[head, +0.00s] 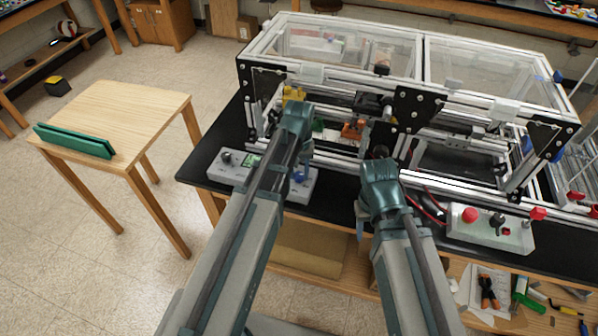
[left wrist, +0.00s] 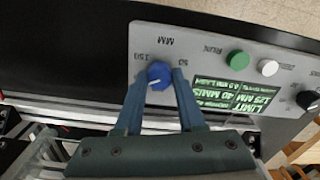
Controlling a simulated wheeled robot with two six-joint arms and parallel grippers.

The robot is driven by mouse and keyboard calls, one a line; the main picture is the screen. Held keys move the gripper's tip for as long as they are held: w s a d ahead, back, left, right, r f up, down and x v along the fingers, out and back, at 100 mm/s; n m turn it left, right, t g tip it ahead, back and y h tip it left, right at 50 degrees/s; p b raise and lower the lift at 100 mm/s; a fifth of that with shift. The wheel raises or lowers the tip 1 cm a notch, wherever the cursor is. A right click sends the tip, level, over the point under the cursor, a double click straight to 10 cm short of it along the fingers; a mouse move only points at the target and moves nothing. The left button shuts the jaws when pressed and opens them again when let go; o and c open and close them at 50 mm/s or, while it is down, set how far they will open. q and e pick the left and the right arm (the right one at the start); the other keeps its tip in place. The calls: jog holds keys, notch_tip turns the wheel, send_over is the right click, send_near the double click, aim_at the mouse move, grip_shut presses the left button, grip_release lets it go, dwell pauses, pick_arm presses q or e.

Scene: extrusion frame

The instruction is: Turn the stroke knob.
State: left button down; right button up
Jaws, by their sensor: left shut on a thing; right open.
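The stroke knob (left wrist: 159,73) is blue with a white pointer line. It sits on a grey control box (left wrist: 200,45), between printed marks 150 and 50 above "MM". My left gripper (left wrist: 158,82) has one blue finger on each side of the knob and is shut on it. In the head view the left arm crosses the control box (head: 232,170), and a blue part of the knob or left gripper (head: 299,178) shows beside it. My right gripper (head: 364,222) is open, pointing down near the bench's front edge, its fingers partly hidden.
The box also has a green lit display (left wrist: 226,91), a green button (left wrist: 237,58), a white button (left wrist: 267,67) and a black knob (left wrist: 308,100). An aluminium frame machine (head: 420,90) stands behind. A second box (head: 490,230) with a red button lies at right.

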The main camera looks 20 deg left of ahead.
aim_at(299, 175)
dwell(0.3)
pick_arm(q)
jog(key=c, duration=0.5)
grip_release()
jog(key=shift+r, duration=0.15)
notch_tip(299, 175, up, 14)
jog(key=p, duration=1.4)
jog(key=shift+f, duration=0.2)
jog(key=shift+f, duration=0.1)
